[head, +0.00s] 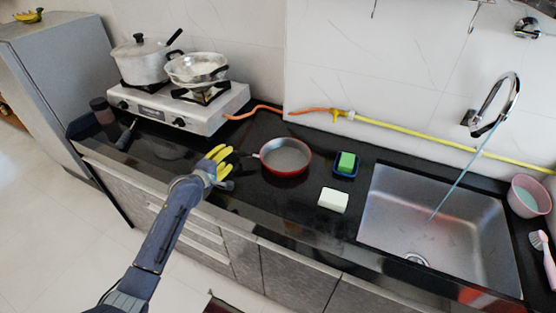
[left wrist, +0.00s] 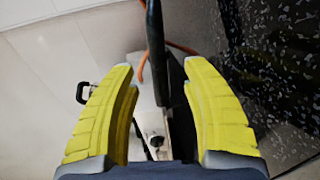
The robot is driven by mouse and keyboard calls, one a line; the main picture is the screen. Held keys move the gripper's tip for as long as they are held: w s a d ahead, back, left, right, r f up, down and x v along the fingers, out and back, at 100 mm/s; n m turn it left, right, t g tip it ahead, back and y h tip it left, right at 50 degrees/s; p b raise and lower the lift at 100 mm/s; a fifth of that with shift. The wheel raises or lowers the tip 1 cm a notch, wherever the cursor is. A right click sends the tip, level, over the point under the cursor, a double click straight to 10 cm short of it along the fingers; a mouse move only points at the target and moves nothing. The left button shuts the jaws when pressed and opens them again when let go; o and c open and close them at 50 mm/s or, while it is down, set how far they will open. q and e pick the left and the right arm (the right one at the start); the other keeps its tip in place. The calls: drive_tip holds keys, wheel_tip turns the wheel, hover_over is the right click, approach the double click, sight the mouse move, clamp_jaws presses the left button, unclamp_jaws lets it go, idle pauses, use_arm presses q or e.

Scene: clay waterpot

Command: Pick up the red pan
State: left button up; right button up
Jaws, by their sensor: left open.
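The red pan (head: 286,157) sits on the black countertop in the head view, with a red outside and a grey inside. Its short visible handle part points left, toward my left gripper (head: 221,163). My left gripper has yellow fingers, is open, and is just left of the pan, over the counter. In the left wrist view the two fingers (left wrist: 158,68) stand wide apart. A dark upright bar (left wrist: 156,45) shows between them; I cannot tell for certain that it is the pan's handle. The pan's bowl is not clear in that view. My right gripper is not in view.
A stove (head: 178,108) with a lidded pot (head: 145,62) and a glass-lidded pan (head: 197,68) stands at back left. A green sponge (head: 347,161) in a blue dish and a white block (head: 333,200) lie right of the red pan, before the sink (head: 440,225).

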sight(229, 155)
use_arm(q)
drive_tip(key=shift+x, duration=2)
drive_tip(key=shift+c, duration=0.4)
clamp_jaws()
drive_tip(key=shift+r, duration=0.1)
